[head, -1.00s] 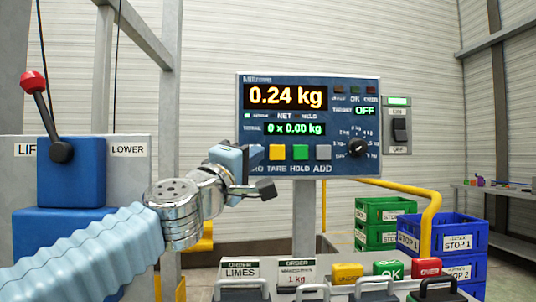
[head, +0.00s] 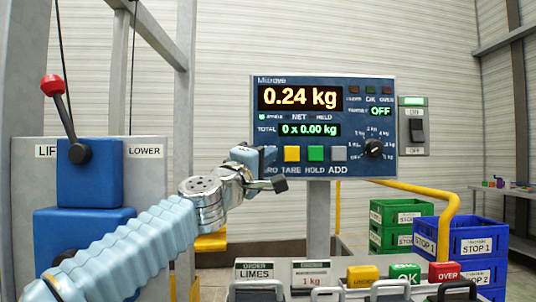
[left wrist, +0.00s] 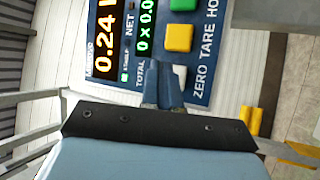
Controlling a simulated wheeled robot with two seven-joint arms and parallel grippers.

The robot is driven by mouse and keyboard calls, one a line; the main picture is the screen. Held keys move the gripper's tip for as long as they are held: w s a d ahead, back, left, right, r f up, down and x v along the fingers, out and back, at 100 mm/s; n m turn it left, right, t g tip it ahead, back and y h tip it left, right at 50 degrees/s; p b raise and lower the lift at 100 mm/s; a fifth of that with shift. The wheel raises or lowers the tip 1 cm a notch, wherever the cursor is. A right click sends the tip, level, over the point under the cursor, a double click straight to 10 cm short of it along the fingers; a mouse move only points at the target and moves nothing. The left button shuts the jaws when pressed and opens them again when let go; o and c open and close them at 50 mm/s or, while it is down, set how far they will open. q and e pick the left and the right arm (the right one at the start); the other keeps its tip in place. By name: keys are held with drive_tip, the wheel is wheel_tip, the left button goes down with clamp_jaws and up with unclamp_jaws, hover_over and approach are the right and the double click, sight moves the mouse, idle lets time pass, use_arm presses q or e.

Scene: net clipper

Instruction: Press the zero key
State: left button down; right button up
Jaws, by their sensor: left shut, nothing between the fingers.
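The blue scale panel (head: 385,115) stands ahead and its large display (head: 297,97) reads 0.24 kg. Its key row has a yellow tare key (head: 292,154), a green hold key (head: 316,153) and a grey add key (head: 339,153). My left gripper (head: 268,156) is shut and empty at the row's left end, hiding the zero key in the head view. In the left wrist view, its fingertips (left wrist: 164,85) overlap a pale key (left wrist: 180,73), the zero key, above the ZERO label. I cannot tell whether they touch it. My right gripper is not in view.
A lever box (head: 90,172) with a red knob stands at the left. A switch (head: 416,129) is right of the panel. Below are yellow, green and red buttons, including the OK button (head: 405,273). Green crates (head: 395,212) and blue crates (head: 480,238) stand at the right.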

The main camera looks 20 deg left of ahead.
use_arm(q)
drive_tip(key=shift+w+a, duration=0.25)
drive_tip(key=shift+w, duration=0.65)
idle(1.4)
drive_tip(key=shift+w+a, duration=0.1)
drive_tip(key=shift+w, duration=0.3)
drive_tip(key=shift+w+a, duration=0.15)
drive_tip(key=shift+w, duration=0.25)
idle(0.6)
drive_tip(key=shift+s, duration=0.15)
drive_tip(key=shift+s+d, duration=0.25)
drive_tip(key=shift+s, duration=0.4)
drive_tip(key=shift+s+d, duration=0.25)
drive_tip(key=shift+s, duration=0.55)
drive_tip(key=shift+s+d, duration=0.2)
drive_tip(key=shift+s, duration=0.65)
drive_tip(key=shift+s+d, duration=0.25)
drive_tip(key=shift+s, duration=0.55)
